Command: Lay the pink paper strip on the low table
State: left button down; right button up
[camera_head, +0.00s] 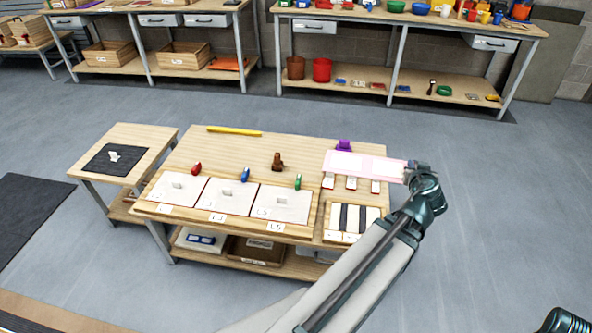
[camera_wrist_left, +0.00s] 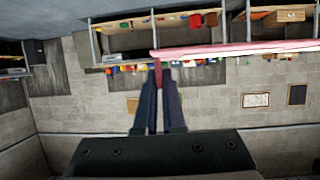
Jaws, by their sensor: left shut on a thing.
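The pink paper strip (camera_head: 362,163) is a flat, pale pink rectangle held out level, over the right part of the wooden worktable (camera_head: 225,141). My left gripper (camera_head: 412,172) is shut on its right end. In the left wrist view the strip (camera_wrist_left: 240,49) shows nearly edge-on, a thin pink band at the tips of my closed fingers (camera_wrist_left: 157,68). A smaller low table (camera_head: 150,137) stands left of the worktable, with a dark mat (camera_head: 98,160) and a small white piece on it.
Three white panels (camera_head: 225,202) with red, blue and green clips lie along the worktable's front. Shelved benches line the wall.

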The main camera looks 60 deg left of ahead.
aim_at(301, 162)
jog(key=i+z, duration=0.5)
jog(key=i, duration=1.05)
jog(key=i+u, duration=0.7)
jog(key=u, duration=0.15)
jog(key=i+j+u, duration=0.15)
jog(key=i+u, duration=0.45)
jog(key=u, duration=0.2)
jog(key=i+u, duration=0.5)
jog(key=i, duration=0.6)
jog(key=i+u, duration=0.15)
jog(key=i, duration=0.55)
jog(key=i+u, duration=0.1)
jog(key=i, duration=0.6)
jog(key=i+l+u, duration=0.1)
jog(key=i, duration=0.6)
jog(key=i+u, duration=0.25)
jog(key=u, duration=0.2)
jog(key=i+u, duration=0.2)
jog(key=u, duration=0.3)
jog(key=i+l+u, duration=0.15)
jog(key=u, duration=0.3)
jog(key=i+j+u, duration=0.1)
jog(key=i+u, duration=0.2)
jog(key=u, duration=0.2)
jog(key=i+u, duration=0.35)
jog(key=u, duration=0.15)
jog(key=k+l, duration=0.05)
